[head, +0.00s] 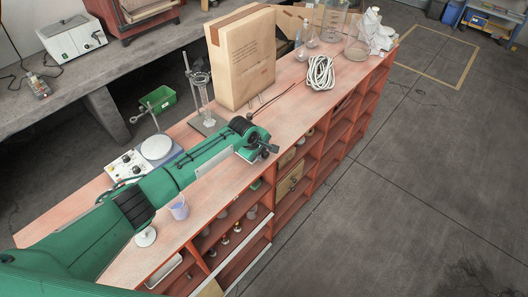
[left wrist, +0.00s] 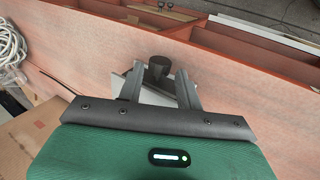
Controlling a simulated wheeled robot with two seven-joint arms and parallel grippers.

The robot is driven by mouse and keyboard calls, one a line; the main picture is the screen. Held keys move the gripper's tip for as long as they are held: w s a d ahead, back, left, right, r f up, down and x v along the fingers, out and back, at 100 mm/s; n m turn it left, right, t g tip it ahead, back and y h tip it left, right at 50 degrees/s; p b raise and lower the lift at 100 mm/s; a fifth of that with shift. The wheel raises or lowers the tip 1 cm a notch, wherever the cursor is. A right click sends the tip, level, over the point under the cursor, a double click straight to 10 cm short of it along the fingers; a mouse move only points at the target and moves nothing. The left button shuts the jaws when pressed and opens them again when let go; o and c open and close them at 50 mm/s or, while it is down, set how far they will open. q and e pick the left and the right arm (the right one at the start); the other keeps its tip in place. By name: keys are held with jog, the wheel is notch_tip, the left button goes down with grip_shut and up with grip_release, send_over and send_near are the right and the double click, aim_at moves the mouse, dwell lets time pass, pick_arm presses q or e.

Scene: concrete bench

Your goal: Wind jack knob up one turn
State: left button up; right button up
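In the left wrist view a dark round jack knob (left wrist: 158,69) stands between the tips of my left gripper (left wrist: 159,75). The fingers are apart, one on each side of the knob. I cannot tell whether either finger touches it. Pale plates of the jack (left wrist: 154,97) show behind and between the fingers; the rest is covered by the gripper. In the head view my left gripper (head: 262,150) is low over the front edge of the bench, and it hides most of the jack there. My right gripper is not in view.
The reddish bench (head: 300,111) has open shelves below. A tall cardboard box (head: 240,62), a coiled white rope (head: 320,73) and glassware stand behind my gripper. A stand with a glass cylinder (head: 203,95), a hotplate (head: 157,147) and a purple cup (head: 179,209) are near my forearm.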

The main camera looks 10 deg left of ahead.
aim_at(265, 155)
pick_arm(q)
jog(key=shift+x, duration=1)
jog(key=shift+w+f, duration=0.1)
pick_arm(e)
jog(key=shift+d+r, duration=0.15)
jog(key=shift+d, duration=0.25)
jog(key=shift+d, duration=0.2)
pick_arm(q)
jog(key=shift+c, duration=0.5)
jog(key=c, duration=0.6)
